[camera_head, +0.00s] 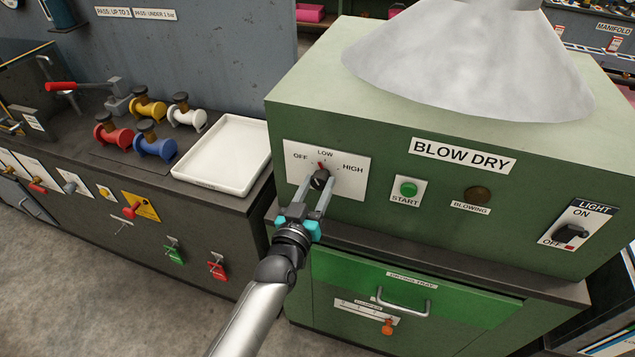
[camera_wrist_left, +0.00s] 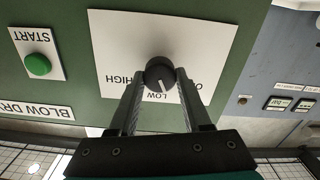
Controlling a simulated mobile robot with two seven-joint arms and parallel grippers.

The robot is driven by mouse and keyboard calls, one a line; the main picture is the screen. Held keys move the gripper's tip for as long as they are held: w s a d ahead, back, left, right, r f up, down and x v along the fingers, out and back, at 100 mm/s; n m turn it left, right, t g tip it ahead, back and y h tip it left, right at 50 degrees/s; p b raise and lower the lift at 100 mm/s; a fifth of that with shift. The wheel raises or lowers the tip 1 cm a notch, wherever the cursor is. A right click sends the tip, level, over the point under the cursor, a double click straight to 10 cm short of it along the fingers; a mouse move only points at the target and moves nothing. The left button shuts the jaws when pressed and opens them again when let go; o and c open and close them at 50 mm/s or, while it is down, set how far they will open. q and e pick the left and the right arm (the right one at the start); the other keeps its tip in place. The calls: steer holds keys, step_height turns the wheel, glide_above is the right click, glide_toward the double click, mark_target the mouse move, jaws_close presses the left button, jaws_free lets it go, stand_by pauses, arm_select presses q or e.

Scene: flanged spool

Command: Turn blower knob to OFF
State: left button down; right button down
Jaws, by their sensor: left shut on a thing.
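The black blower knob (camera_head: 319,179) sits on a white plate (camera_head: 349,188) marked OFF, LOW and HIGH, on the front of the green BLOW DRY box. Its pointer is at about LOW in the head view. In the left wrist view, the knob (camera_wrist_left: 159,72) shows upside down, with its white line towards the LOW label. My left gripper (camera_head: 320,184) is shut on the knob, one finger on each side; its fingers also show in the left wrist view (camera_wrist_left: 160,84). My right gripper is not in view.
Right of the plate are a green START button (camera_head: 408,188), a BLOWING lamp (camera_head: 478,195) and a LIGHT switch (camera_head: 570,232). A drying tray drawer (camera_head: 350,272) is below. A white tray (camera_head: 225,152) and several coloured spools (camera_head: 155,145) stand on the left bench.

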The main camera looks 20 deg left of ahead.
arm_select(q)
steer(key=n, duration=0.3)
steer(key=shift+n, duration=0.3)
steer(key=shift+n+p, duration=0.35)
steer(key=shift+n, duration=1.15)
steer(key=shift+c, duration=1.8)
jaws_free()
steer(key=s, duration=1.5)
steer(key=shift+s+a, duration=0.15)
steer(key=shift+a, duration=0.15)
steer(key=shift+f, duration=0.1)
